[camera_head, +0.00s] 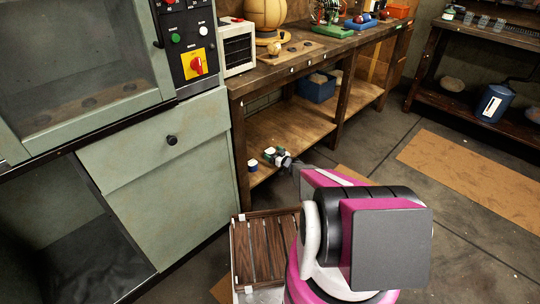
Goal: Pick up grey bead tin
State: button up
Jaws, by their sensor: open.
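My gripper (285,160) reaches over the front of the workbench's lower shelf (290,124). It is small in the picture and its jaws are open. A small round tin-like piece with a pale top and dark blue side (253,166) stands at the left end of that shelf, left of my gripper. Another small pale-topped piece (269,153) is close to the fingers, beside something dark green. I cannot tell which of these small things is the grey bead tin, or whether the fingers touch any of them. My arm hides part of the area to the right.
The bench's wooden legs (241,150) and top (300,60) frame the shelf. A blue bin (316,88) stands further back on it. A green cabinet (165,165) is close on the left. A slatted wooden crate (266,252) is below my arm. Open floor lies to the right.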

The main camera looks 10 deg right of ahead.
jog(key=shift+w+a, duration=0.35)
jog(key=shift+w, duration=0.2)
jog(key=shift+c, duration=0.3)
jog(key=c, duration=1)
